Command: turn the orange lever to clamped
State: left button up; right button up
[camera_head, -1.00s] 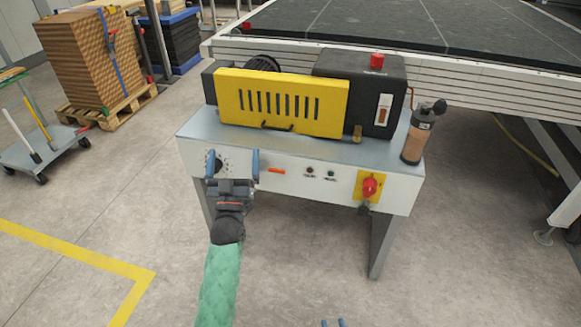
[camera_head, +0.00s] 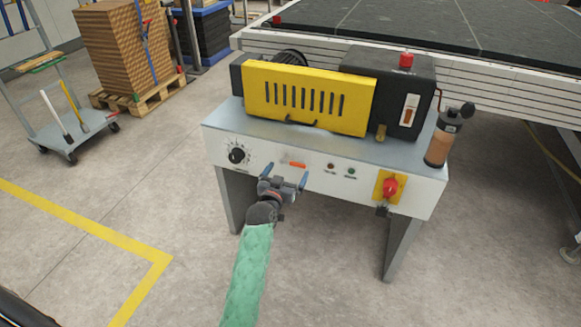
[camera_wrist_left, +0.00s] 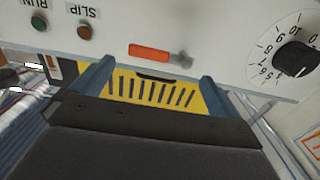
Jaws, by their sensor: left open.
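The orange lever (camera_head: 297,164) sits on the front panel of the roller coater (camera_head: 225,150), its handle lying roughly sideways. In the left wrist view, the lever (camera_wrist_left: 150,52) shows upside down as an orange handle joined to a grey metal pivot. My left gripper (camera_head: 285,177) is in front of the panel at the lever, with its two blue fingers spread and nothing between them. In the left wrist view, the gripper (camera_wrist_left: 158,75) has the lever between and beyond its fingertips, apart from both. My right gripper is not in view.
A black dial (camera_head: 237,155) is left of the lever. Two small indicators (camera_head: 340,169) and a red switch on yellow (camera_head: 390,188) are to its right. A yellow guard (camera_head: 308,100) and a bottle (camera_head: 442,142) stand on top. The floor in front is clear.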

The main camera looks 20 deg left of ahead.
aim_at(292, 163)
pick_arm(q)
jog(key=shift+w, duration=1.75)
